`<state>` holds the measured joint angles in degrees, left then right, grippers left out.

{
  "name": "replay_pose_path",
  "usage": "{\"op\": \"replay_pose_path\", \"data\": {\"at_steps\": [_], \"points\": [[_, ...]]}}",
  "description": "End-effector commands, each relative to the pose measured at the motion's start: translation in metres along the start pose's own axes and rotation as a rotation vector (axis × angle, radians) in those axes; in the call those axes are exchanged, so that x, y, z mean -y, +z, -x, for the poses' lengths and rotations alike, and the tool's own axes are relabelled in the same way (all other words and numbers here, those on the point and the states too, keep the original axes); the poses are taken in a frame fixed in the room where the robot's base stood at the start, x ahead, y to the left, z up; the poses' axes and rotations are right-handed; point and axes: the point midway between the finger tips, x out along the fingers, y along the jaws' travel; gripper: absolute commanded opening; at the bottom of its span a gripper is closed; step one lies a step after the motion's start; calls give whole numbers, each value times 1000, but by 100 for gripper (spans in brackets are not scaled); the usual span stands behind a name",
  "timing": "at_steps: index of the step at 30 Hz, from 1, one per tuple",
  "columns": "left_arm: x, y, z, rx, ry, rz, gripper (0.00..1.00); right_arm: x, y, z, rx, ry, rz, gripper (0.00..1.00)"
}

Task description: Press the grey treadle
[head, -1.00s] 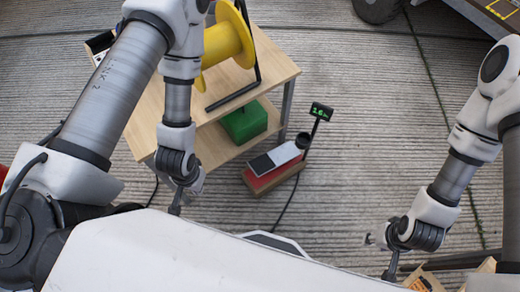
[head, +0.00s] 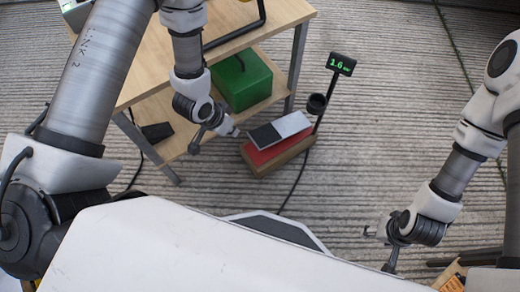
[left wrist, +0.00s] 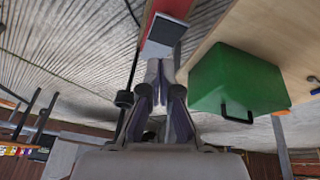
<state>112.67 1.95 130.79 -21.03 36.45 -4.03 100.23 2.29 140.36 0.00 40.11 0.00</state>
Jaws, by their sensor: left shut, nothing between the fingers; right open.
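The treadle (head: 292,124) is a light grey plate with a dark pad at its left end. It sits on a red and wooden base (head: 262,162) on the floor. In the left wrist view the treadle's dark pad (left wrist: 166,29) lies just beyond the fingertips. My left gripper (head: 236,131) is shut and empty, just left of the pad end; it also shows in the left wrist view (left wrist: 160,70). I cannot tell whether it touches the treadle. My right gripper (head: 370,233) is open and empty, low at the right, away from the treadle.
A post with a green-lit display reading 1.6 (head: 342,64) and a dark cup (head: 316,103) stand at the treadle's far right. A wooden table (head: 290,14) with a green box (head: 240,82) on its lower shelf is close behind-left. A cable runs along the floor.

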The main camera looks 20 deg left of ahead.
Motion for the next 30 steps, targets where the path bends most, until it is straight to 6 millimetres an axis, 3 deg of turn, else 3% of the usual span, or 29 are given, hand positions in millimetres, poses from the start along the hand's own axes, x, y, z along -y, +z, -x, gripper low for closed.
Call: {"op": "replay_pose_path", "data": {"at_steps": [1,4,8,13,23,30], "points": [[8,0,-49,-36,6,-48,0,0,0,-56,0,0,0,59],[14,-18,-84,-98,20,-149,0,-1,0,-102,0,0,0,59],[19,-36,-108,-152,27,-247,0,-1,0,-136,0,0,0,59],[20,-48,-110,-175,29,-295,0,-1,0,-143,-1,0,0,59],[19,-48,-109,-174,29,-295,0,-1,0,-142,-1,0,0,59],[18,-51,-146,-173,29,-296,0,-1,0,-162,-1,0,0,59]]}}
